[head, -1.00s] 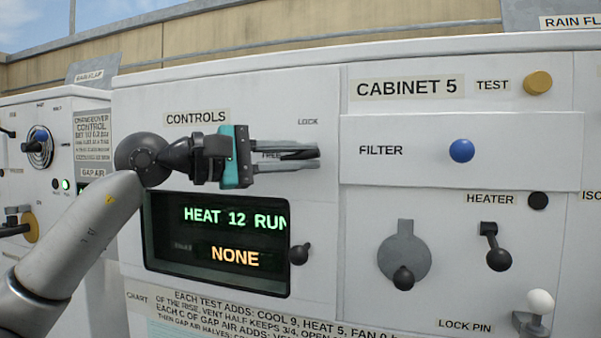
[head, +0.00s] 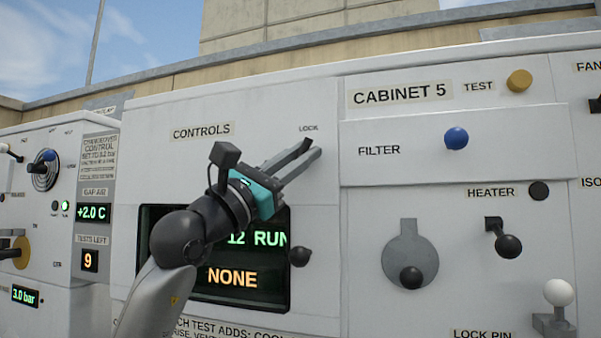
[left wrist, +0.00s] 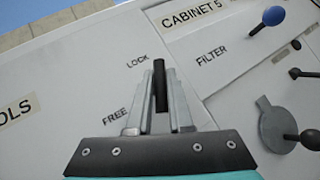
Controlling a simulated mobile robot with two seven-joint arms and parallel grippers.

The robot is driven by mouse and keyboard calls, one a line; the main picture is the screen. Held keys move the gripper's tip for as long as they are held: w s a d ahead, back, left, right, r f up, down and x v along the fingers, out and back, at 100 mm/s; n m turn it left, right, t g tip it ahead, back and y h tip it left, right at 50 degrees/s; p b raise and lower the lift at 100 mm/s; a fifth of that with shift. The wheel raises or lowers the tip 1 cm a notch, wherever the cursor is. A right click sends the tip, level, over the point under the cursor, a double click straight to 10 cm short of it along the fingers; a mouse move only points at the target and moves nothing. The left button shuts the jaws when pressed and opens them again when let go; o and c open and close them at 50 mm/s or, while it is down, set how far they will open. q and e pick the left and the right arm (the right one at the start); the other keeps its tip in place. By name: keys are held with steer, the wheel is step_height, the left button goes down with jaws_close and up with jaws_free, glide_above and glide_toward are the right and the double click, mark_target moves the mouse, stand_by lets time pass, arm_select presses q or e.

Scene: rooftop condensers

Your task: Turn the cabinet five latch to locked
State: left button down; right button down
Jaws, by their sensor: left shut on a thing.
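My left gripper (head: 305,150) reaches up to the white panel of cabinet 5, just under the LOCK label (head: 308,128). It is shut on the cabinet five latch. In the left wrist view the latch (left wrist: 160,82) is a dark bar between the two grey fingers (left wrist: 159,108). Its end points up, close to the LOCK label; the FREE label (left wrist: 115,115) lies to the left of the fingers. In the head view the fingers hide most of the latch, and the FREE label cannot be seen. My right gripper is not in view.
A lit display (head: 233,278) reading NONE is partly behind my left arm, with a dark knob (head: 300,257) beside it. To the right are a blue FILTER knob (head: 456,138), a yellow TEST button (head: 519,80), a HEATER lever (head: 507,245) and a round plate with a knob (head: 410,262).

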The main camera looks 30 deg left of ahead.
arm_select(q)
steer(key=n+t+y, duration=0.1)
steer(key=n, duration=0.1)
steer(key=n+t+y+b, duration=0.1)
steer(key=n+y, duration=0.1)
steer(key=n, duration=0.1)
steer(key=shift+w+d+f+y, duration=0.1)
steer(key=shift+d+f+y, duration=0.05)
steer(key=shift+y, duration=0.15)
steer(key=shift+n+t+y, duration=0.6)
steer(key=shift+n+y, duration=1.7)
steer(key=shift+n, duration=0.2)
steer(key=shift+n+y+b, duration=0.3)
steer(key=shift+n+y, duration=0.3)
steer(key=shift+y, duration=0.1)
steer(key=c, duration=0.8)
jaws_free()
steer(key=shift+c, duration=0.2)
